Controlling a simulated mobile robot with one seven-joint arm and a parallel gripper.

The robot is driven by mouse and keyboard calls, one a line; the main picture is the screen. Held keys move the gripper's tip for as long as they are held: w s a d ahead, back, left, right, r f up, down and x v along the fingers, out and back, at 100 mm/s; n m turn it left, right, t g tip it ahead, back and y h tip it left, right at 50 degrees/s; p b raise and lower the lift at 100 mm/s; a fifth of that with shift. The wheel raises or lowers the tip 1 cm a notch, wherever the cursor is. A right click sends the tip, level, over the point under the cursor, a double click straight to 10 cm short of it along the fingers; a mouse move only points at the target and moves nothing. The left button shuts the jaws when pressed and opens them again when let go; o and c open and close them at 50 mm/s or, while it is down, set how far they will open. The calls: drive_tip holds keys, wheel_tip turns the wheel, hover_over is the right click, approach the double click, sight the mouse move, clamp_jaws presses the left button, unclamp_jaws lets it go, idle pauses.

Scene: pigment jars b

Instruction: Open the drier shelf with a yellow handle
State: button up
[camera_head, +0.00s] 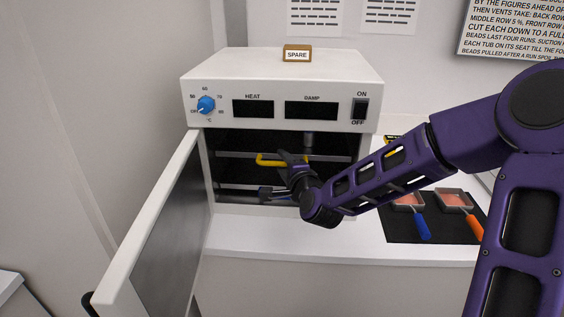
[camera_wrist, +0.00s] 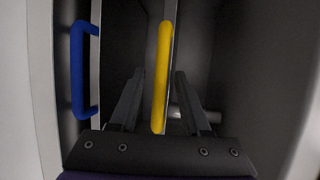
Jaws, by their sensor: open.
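The drier (camera_head: 283,90) is a white box on the counter, and its door (camera_head: 160,235) stands open to the left. Inside, the shelf with the yellow handle (camera_head: 264,160) sits in the upper part of the chamber. My gripper (camera_head: 287,168) is at the chamber opening, in front of the shelves, and covers part of the yellow handle. In the wrist view the yellow handle (camera_wrist: 162,75) lies between my two open fingers. I cannot tell whether either finger touches it. A blue handle (camera_wrist: 79,70) is left of the fingers in that view.
A "SPARE" block (camera_head: 297,54) stands on top of the drier. A black mat (camera_head: 436,233) to the right holds pans with a blue handle (camera_head: 422,227) and an orange handle (camera_head: 475,227). The white counter (camera_head: 290,237) in front of the drier is clear.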

drive_tip(key=c, duration=0.7)
drive_tip(key=shift+s+f, duration=0.1)
clamp_jaws()
